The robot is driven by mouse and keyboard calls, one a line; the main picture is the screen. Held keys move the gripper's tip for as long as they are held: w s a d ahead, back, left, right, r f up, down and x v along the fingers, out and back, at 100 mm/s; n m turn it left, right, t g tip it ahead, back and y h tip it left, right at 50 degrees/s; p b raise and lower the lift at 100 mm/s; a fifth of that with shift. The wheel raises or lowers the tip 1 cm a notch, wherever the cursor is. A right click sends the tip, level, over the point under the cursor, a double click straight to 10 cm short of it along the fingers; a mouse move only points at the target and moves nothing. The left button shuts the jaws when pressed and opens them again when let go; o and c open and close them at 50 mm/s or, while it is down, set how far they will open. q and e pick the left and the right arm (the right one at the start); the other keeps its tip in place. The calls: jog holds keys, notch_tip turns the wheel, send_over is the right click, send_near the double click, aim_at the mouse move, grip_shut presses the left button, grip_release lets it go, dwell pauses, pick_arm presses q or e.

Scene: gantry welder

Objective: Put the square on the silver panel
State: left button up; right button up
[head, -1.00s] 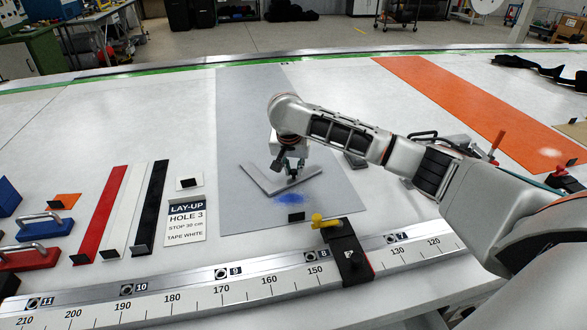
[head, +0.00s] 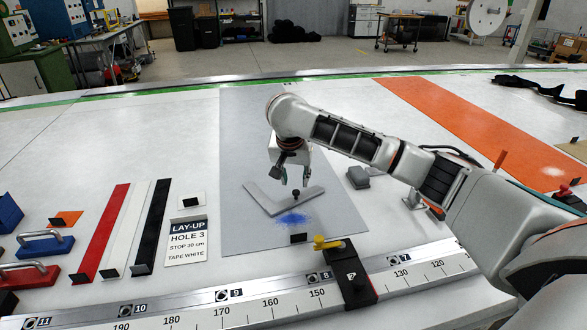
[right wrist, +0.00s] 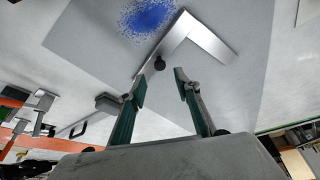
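The square (head: 264,201) is a flat grey L-shaped plate with a small black knob (head: 296,194). It lies on the grey, silver-looking panel (head: 243,120), next to a patch of blue speckles. It also shows in the right wrist view (right wrist: 205,40), with its knob (right wrist: 159,63) near the fingertips. My right gripper (head: 294,181) is just above the knob. In the right wrist view its two green-padded fingers (right wrist: 160,75) are apart with nothing between them. My left gripper is in neither view.
A ruler rail (head: 235,308) with a black stop and yellow knob (head: 322,243) runs along the front. Red, white and black strips and a lay-up card (head: 187,241) lie left of the panel. An orange panel (head: 450,110) lies at right. A grey block (head: 358,177) sits beside my right arm.

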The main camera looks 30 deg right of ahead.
jog(key=v, duration=0.6)
dwell(0.4)
